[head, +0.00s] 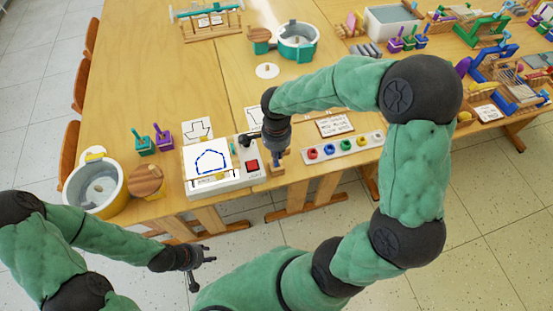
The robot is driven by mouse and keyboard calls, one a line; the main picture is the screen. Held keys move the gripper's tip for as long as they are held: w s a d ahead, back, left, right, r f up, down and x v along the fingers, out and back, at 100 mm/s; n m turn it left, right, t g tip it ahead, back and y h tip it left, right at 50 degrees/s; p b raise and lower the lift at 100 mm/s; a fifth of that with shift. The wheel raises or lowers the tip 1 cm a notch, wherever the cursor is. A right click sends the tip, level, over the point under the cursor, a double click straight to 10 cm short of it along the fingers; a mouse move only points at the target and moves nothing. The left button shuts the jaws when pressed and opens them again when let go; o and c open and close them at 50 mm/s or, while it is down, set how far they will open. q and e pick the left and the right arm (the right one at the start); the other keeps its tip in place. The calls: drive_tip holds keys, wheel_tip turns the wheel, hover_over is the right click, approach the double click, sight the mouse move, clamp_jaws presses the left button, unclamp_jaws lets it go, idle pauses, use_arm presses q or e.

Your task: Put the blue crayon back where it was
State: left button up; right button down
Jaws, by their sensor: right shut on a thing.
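My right gripper (277,153) is shut on the blue crayon (277,159), of which only a small part shows. It points down just above a small wooden block (277,170) beside the drawing device. I cannot tell whether the crayon touches the block or sits in it. The white device (227,188) has a red button (252,165) and a sheet with a blue house-like outline (209,161). My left gripper (205,265) is open and empty, low in front of the table's front edge.
A white strip of coloured paint wells (342,147) lies right of the block. A yellow-rimmed pot (97,187), a round wooden piece (147,180) and green and purple holders (163,139) stand left. The table's (150,75) back-left area is clear.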

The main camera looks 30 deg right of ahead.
drive_tip(key=shift+w+d+f+b, duration=0.15)
drive_tip(key=shift+f+b, duration=0.7)
drive_tip(key=shift+f, duration=0.85)
drive_tip(key=shift+f, duration=0.1)
drive_tip(key=c, duration=1.8)
unclamp_jaws()
drive_tip(key=shift+f, duration=0.1)
drive_tip(key=o, duration=0.5)
drive_tip(key=shift+c, duration=0.2)
drive_tip(key=shift+r, duration=0.2)
wheel_tip(320, 180, up, 12)
drive_tip(key=p, duration=0.4)
drive_tip(key=shift+p, duration=0.35)
